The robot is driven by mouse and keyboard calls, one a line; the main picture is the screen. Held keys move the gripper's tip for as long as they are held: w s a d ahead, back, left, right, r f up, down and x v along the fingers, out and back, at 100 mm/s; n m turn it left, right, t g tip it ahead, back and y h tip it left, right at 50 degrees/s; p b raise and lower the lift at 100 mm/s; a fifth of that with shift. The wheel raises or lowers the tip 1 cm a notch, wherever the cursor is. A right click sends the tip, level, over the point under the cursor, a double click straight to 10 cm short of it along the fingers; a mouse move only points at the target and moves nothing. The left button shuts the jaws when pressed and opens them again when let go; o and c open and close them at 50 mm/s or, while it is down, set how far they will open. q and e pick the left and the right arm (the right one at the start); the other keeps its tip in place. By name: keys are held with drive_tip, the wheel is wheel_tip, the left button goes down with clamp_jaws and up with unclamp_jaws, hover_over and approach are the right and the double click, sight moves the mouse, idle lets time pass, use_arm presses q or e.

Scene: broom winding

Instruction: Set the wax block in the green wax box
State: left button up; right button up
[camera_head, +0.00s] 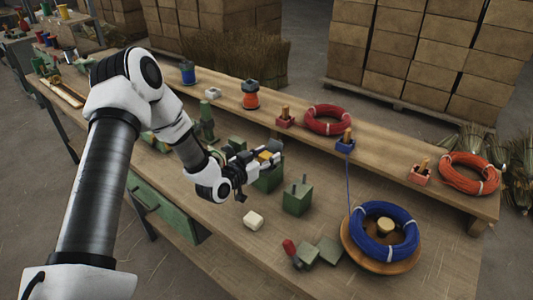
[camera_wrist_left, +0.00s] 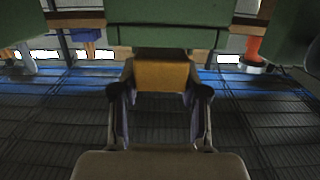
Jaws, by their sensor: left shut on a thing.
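My left gripper (camera_head: 262,156) is shut on the yellow wax block (camera_head: 267,155) above the bench. In the left wrist view the yellow block (camera_wrist_left: 160,75) sits between the two fingertips (camera_wrist_left: 160,92). A green box (camera_head: 268,181), which looks like the wax box, stands just below and behind the gripper, partly hidden by it. The block appears above this box; I cannot tell whether they touch. The inside of the box is hidden. My right gripper is not in view.
A green block with a post (camera_head: 297,198) stands right of the gripper. The raised shelf (camera_head: 390,168) behind carries coils and spools.

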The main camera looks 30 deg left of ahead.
use_arm(q)
drive_tip(key=shift+s+a+f, duration=0.1)
drive_tip(key=shift+s+f, duration=0.05)
drive_tip(key=shift+f, duration=0.5)
drive_tip(key=shift+s+a+b, duration=0.1)
drive_tip(key=shift+b, duration=0.2)
drive_tip(key=shift+f+b, duration=0.45)
drive_tip(key=shift+f, duration=0.25)
idle(0.4)
drive_tip(key=o, duration=0.8)
drive_tip(key=shift+r, duration=0.1)
